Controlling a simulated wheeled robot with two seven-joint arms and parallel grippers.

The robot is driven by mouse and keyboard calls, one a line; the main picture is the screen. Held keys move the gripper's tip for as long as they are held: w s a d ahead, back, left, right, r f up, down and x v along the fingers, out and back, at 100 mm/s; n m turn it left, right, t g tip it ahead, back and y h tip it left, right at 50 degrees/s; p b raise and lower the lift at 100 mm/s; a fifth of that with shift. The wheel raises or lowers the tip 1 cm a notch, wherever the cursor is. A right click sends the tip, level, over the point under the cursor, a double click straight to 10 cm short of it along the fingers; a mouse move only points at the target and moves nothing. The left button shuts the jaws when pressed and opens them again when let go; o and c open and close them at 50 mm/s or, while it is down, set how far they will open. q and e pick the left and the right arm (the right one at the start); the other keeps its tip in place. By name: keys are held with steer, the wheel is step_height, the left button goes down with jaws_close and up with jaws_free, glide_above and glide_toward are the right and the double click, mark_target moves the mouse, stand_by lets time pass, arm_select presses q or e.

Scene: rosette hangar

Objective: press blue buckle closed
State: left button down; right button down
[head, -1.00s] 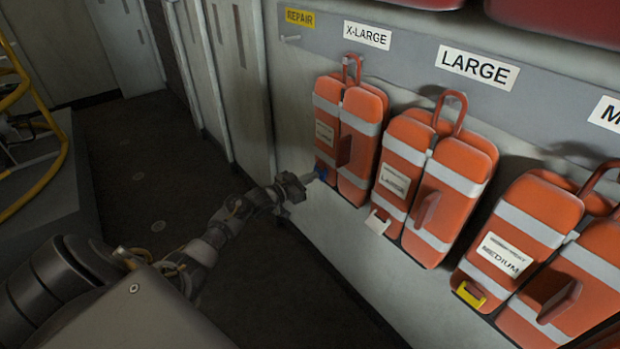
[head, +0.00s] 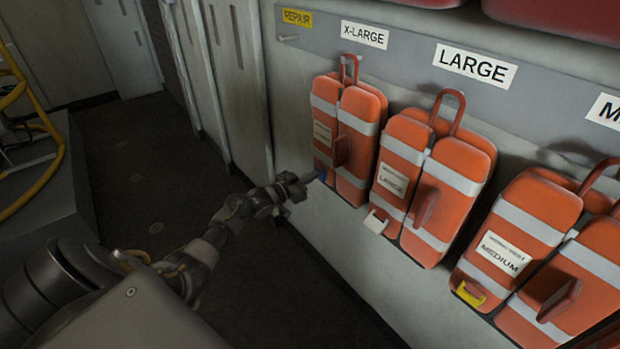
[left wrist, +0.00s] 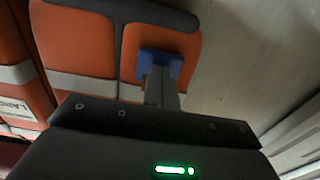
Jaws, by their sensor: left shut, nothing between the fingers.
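The blue buckle (head: 322,175) is on the lower front of the orange life vest (head: 362,108) under the X-LARGE label. In the left wrist view the buckle (left wrist: 172,64) shows as a blue piece on the orange vest (left wrist: 90,45), partly hidden behind my fingers. My left gripper (head: 308,181) is shut and empty, its fingertips at the buckle. In the left wrist view the left gripper's fingertips (left wrist: 162,76) overlap the buckle; I cannot tell whether they touch it or whether the buckle is closed. My right gripper is not in view.
A LARGE vest (head: 448,180) with a white buckle (head: 376,222) and a MEDIUM vest (head: 530,215) with a yellow buckle (head: 470,293) hang to the right on the same wall. Grey lockers (head: 238,85) stand to the left. The dark floor (head: 140,170) is clear.

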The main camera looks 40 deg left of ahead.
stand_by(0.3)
arm_select(q)
steer(key=p+v, duration=0.5)
steer(key=v, duration=0.4)
stand_by(0.4)
stand_by(0.9)
